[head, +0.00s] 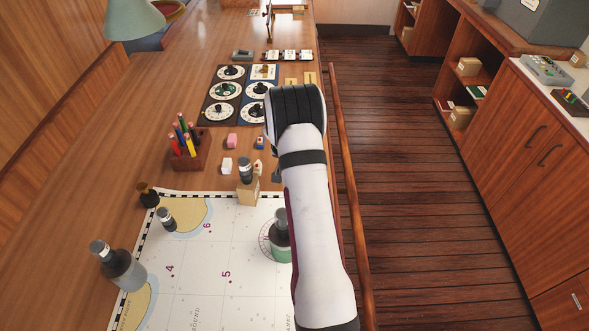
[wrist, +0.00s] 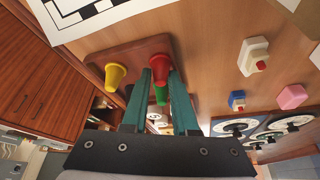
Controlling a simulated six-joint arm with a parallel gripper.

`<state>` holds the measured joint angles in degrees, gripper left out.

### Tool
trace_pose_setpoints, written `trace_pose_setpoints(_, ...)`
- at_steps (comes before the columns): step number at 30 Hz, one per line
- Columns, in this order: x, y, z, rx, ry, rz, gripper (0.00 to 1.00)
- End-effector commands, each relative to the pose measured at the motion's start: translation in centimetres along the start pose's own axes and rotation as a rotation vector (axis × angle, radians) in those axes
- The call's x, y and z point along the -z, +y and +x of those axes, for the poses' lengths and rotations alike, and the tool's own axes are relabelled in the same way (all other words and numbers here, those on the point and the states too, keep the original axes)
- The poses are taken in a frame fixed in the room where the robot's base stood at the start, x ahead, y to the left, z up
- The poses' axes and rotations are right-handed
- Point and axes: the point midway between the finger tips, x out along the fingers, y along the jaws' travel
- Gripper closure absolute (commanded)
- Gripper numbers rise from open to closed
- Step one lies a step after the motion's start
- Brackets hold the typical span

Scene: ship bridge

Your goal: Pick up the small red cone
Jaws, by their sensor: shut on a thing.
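The small red cone (wrist: 160,71) is between the fingertips of my gripper (wrist: 161,76) in the wrist view. The two teal fingers are shut on it, one on each side. It is over or at a brown wooden block (wrist: 130,52); I cannot tell if it is clear of the block. A green cone (wrist: 162,96) shows between the fingers, beyond the red one. A yellow cone (wrist: 115,75) stands to the left on the block. In the head view my arm hides the cones and the block.
A white piece with a red tip (wrist: 253,58), a blue piece (wrist: 237,100) and a pink piece (wrist: 292,97) lie to the right in the wrist view. The head view shows a pencil block (head: 188,152), dial panels (head: 222,90), bottles on a chart (head: 200,265) and a wooden rail (head: 345,165).

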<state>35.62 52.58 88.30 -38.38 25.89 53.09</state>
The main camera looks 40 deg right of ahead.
Motion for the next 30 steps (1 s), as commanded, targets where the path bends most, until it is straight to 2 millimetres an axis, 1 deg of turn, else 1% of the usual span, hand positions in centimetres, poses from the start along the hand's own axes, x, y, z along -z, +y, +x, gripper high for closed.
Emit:
trace_pose_setpoints(1, -0.8, 0.6, 0.5, -0.016, -0.02, 0.002, 1.0)
trace_pose_setpoints(5, -0.4, 0.6, -0.3, -0.015, -0.018, 0.002, 1.0)
trace_pose_setpoints(8, 0.3, 0.4, -1.7, -0.011, -0.014, 0.002, 1.0)
trace_pose_setpoints(11, 1.2, 0.3, -3.7, -0.008, -0.01, 0.003, 1.0)
trace_pose_setpoints(12, 1.4, 1.4, -4.1, -0.01, -0.011, 0.005, 1.0)
trace_pose_setpoints(14, 1.6, 2.7, -4.9, -0.009, -0.01, 0.005, 1.0)
trace_pose_setpoints(21, 2.6, 8.3, -8.3, -0.007, -0.006, 0.005, 1.0)
trace_pose_setpoints(24, 3.0, 10.2, -9.4, -0.006, -0.006, 0.005, 1.0)
trace_pose_setpoints(27, 3.1, 11.3, -10.1, -0.006, -0.006, 0.002, 1.0)
trace_pose_setpoints(30, 3.2, 11.8, -10.3, -0.006, -0.007, 0.0, 1.0)
